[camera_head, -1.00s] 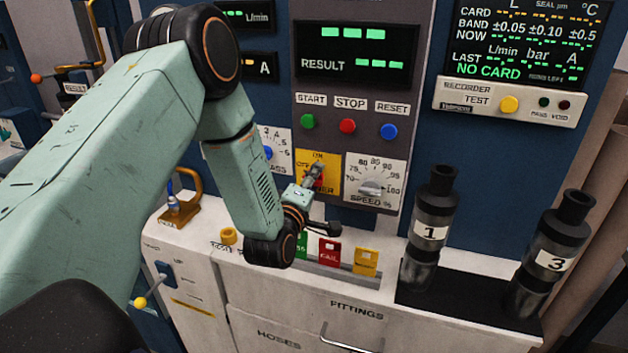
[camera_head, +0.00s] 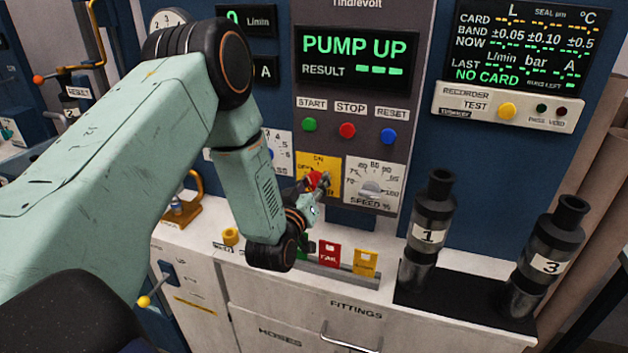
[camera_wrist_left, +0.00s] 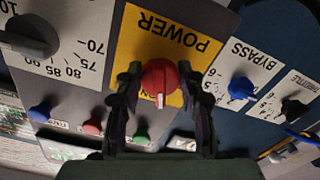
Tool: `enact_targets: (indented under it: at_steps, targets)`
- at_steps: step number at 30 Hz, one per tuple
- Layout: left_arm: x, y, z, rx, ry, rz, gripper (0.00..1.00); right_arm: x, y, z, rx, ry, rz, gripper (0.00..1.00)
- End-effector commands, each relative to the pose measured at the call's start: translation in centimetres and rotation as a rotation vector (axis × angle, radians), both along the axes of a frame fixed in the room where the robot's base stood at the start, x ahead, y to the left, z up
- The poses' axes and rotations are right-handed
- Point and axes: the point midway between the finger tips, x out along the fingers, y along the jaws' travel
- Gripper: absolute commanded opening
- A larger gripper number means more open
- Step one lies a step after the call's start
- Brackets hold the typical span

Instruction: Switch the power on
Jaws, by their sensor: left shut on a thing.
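The power switch is a red round knob (camera_head: 313,178) on a yellow POWER plate (camera_head: 331,167) on the grey panel. In the left wrist view the knob (camera_wrist_left: 158,76) sits between both fingers of my left gripper (camera_wrist_left: 160,88), which is shut on it. Its white pointer faces the panel's top, the side where ON is printed. In the head view the left gripper (camera_head: 319,186) partly hides the knob and plate. The display (camera_head: 355,55) above reads PUMP UP in green. My right gripper is not in view.
Green START (camera_head: 309,124), red STOP (camera_head: 347,130) and blue RESET (camera_head: 388,136) buttons sit above the plate. The speed dial (camera_head: 372,187) is close on its right. Pump tubes 1 (camera_head: 430,236) and 3 (camera_head: 546,265) stand on a black mat at the right.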

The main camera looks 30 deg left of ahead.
Motion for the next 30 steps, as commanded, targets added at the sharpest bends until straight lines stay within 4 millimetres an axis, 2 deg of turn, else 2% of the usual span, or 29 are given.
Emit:
enact_targets:
  at_steps: [1,15,30]
  targets:
    - [0.2,0.2,0.6,0.043,-0.004,0.006,0.07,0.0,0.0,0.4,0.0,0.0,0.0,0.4]
    - [0.3,0.2,0.7,0.333,0.063,0.005,0.07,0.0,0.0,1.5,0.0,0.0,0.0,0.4]
    - [0.3,0.2,0.7,0.398,0.077,0.006,0.07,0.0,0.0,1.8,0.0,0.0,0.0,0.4]
